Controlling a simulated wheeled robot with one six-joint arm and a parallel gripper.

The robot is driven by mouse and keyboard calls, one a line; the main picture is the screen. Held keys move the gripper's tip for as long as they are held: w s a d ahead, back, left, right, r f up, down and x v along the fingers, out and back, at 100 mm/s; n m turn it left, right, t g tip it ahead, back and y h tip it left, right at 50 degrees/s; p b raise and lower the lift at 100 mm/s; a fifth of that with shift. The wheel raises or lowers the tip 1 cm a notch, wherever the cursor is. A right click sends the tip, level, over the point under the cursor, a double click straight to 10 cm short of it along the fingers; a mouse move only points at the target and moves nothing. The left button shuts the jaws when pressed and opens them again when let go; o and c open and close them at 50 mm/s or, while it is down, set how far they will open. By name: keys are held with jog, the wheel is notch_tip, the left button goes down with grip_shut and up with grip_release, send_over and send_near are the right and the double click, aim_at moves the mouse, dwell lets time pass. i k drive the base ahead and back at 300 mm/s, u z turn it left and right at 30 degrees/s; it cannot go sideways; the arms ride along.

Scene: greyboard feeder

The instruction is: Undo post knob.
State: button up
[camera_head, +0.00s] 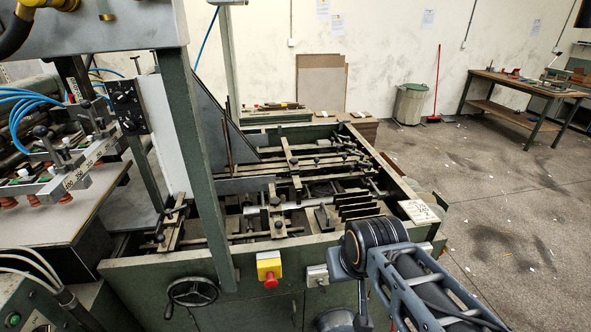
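The feeder (225,262) is a green machine with an open bed of metal bars and rails. Several small dark knobs sit on its bars and posts, one near the bed's middle (276,201) and one at its left side (160,238). I cannot tell which of them is the post knob, or how tight any is. My arm shows at the lower right, with a black ribbed joint and a grey link in front of the feeder's near right corner. My gripper is not in view, so its state is hidden.
A black handwheel (192,292) and a red stop button (270,281) are on the feeder's near side. A green upright post (200,160) stands at its left. A bin (409,104) and a workbench (525,88) stand at the back right.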

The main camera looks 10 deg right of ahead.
aim_at(293, 161)
jog(key=k, duration=1)
jog(key=u, duration=0.8)
jog(key=i, duration=1.1)
jog(key=z, duration=0.75)
jog(key=i, duration=0.65)
jog(key=z, duration=0.05)
